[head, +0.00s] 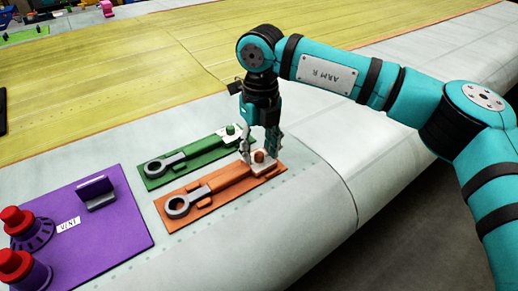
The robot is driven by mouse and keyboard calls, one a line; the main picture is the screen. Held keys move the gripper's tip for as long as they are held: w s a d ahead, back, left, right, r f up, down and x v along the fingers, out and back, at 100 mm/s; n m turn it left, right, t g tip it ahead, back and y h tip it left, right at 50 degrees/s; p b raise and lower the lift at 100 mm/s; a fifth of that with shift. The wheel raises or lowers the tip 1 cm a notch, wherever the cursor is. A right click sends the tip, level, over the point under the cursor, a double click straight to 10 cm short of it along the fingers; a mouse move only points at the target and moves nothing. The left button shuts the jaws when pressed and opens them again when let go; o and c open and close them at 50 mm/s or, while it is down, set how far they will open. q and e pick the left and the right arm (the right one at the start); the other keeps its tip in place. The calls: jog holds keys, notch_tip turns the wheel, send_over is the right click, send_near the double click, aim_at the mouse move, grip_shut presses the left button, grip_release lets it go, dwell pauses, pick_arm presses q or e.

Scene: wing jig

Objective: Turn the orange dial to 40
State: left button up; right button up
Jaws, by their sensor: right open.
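The orange dial (259,156) is a small round knob on a pale square at the far right end of an orange tool. The tool lies on an orange plate (215,203) with a grey ring at its near left end. My right gripper (259,152) points down at the dial. Its fingers are apart, one on each side of the knob. I cannot tell whether they touch it. Any number or mark on the dial is too small to read. My left gripper is not in view.
A green plate (160,181) with a similar tool and green knob lies just behind the orange one. A purple panel (110,238) with red knobs stands at the left. The pale wing surface right of the orange plate is clear, then curves down.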

aim_at(260, 154)
notch_tip(260, 154, up, 11)
jog(key=shift+r, duration=0.2)
dwell(0.4)
